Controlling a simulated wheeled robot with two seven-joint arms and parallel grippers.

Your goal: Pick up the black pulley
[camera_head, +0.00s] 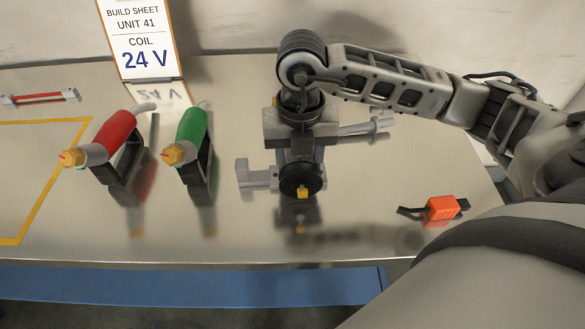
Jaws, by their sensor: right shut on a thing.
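The black pulley (291,183) is a dark round disc with a small yellow piece at its front, near the middle of the table. My right gripper (301,160) comes down from above and is shut on it. The fingers partly hide the pulley's upper side. I cannot tell whether the pulley is clear of the table or of the grey bracket beside it. My left gripper is not in view.
A grey bracket (258,178) stands just left of the pulley. Green (192,130) and red (115,132) cylinders on dark stands are further left. A build sheet (138,40) reads 24 V. An orange block (442,208) lies right. Yellow tape (40,205) marks the left area.

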